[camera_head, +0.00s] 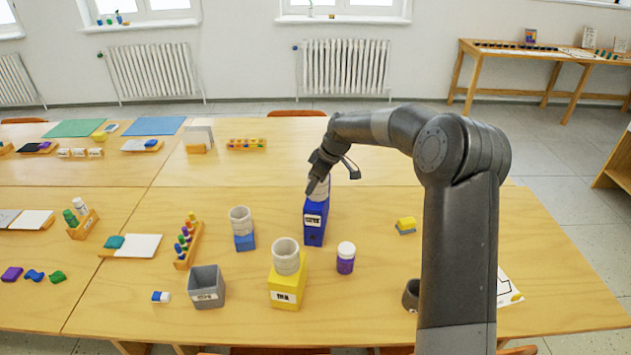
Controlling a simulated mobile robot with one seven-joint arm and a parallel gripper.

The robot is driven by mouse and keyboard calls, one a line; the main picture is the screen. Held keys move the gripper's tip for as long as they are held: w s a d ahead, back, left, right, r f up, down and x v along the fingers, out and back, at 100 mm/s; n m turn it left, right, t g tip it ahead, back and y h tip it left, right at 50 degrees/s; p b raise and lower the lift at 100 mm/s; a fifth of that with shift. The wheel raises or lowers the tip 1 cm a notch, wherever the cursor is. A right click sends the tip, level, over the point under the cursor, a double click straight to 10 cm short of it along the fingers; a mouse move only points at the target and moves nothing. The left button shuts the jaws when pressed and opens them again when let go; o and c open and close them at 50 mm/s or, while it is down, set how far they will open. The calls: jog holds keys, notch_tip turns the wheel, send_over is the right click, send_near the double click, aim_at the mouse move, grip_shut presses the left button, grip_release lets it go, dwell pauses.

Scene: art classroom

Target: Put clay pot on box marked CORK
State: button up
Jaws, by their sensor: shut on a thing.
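My gripper (318,182) is shut on a pale clay pot (322,194) at the top of a tall blue box (315,225). The gripper partly hides this pot. The pot appears upright and at the box top; I cannot tell whether it rests on it. The blue box has a white label whose small letters may read CORK. Another pale pot (286,252) stands on a yellow box (287,286) with a white label. A third pale pot (240,217) stands on a low blue block (244,242).
A dark grey cup (410,296) is partly hidden by my arm. A yellow-and-blue sponge (406,225) lies to the right. Bare table surrounds them.

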jog(key=o, duration=1)
jog(key=shift+f, duration=0.1)
jog(key=shift+o, duration=0.2)
jog(key=v, duration=1.2)
jog(key=s+d+r+m+t+h, duration=0.1)
jog(key=s+d+r+m, duration=0.15)
jog(key=s, duration=0.55)
jog(key=s+d+r+m+h, duration=0.15)
jog(key=s+r, duration=0.25)
jog(key=s, duration=0.4)
jog(key=s+d+r+m+t+h, duration=0.1)
jog(key=s+r+m, duration=0.2)
jog(key=s, duration=0.5)
jog(key=s+d+f+m+t, duration=0.1)
jog(key=s+d+f+m, duration=0.1)
jog(key=s, duration=0.7)
jog(key=s+d+f+m+t, duration=0.1)
jog(key=s+d+f+m, duration=0.1)
jog(key=s, duration=0.8)
jog(key=d+m, duration=0.1)
jog(key=m, duration=0.1)
jog(key=shift+d+m, duration=0.3)
